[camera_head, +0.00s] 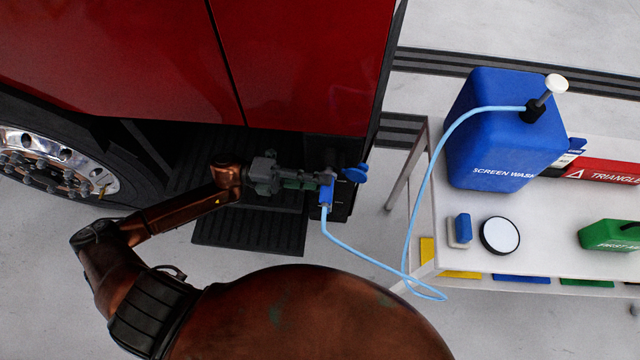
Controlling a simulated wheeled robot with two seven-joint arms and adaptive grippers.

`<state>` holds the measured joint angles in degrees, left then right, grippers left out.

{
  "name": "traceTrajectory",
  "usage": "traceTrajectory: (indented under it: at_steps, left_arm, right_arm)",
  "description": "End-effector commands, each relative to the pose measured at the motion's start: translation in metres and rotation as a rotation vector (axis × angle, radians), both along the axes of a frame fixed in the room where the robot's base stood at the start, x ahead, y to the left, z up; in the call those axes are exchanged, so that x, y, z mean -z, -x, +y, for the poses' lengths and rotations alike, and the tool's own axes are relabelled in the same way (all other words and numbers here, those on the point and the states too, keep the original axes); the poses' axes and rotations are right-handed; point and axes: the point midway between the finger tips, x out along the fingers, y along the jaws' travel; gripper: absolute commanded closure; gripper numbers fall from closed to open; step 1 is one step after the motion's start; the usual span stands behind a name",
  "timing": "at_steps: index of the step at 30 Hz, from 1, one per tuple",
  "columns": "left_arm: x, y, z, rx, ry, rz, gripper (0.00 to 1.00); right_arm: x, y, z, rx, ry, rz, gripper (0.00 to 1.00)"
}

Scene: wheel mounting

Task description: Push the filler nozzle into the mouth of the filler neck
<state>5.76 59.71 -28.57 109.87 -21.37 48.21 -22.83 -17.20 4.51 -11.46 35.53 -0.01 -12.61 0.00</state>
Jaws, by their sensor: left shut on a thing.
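The filler nozzle (326,192) has a blue body, and a light blue hose (352,252) runs down from it. My left gripper (312,180) is shut on the nozzle and holds it beside the lower edge of the red truck body. A round blue cap (356,173) shows just right of the nozzle at the dark panel below the body. The mouth of the filler neck is not clearly visible there, and I cannot tell whether the nozzle tip is in it. My right gripper is not in view.
A blue screen wash container (505,130) stands on the white table (455,235) at right, and the hose leads up to its top. A round white-topped disc (499,236), a blue-and-white block (461,230) and a green case (608,236) are also there. A dark step (250,232) lies below the arm.

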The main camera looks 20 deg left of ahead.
Motion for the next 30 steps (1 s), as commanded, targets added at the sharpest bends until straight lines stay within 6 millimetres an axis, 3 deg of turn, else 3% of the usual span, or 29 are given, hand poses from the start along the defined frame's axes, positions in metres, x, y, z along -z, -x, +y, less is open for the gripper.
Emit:
traceTrajectory:
  at_steps: [16, 30]
  left_arm:
    - [-0.001, -0.017, 0.005, -0.004, 0.001, -0.002, 1.00]
    - [-0.002, -0.019, 0.006, -0.007, 0.001, -0.002, 1.00]
  right_arm:
    - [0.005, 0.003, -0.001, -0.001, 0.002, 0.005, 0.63]
    - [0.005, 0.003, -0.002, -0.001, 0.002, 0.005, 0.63]
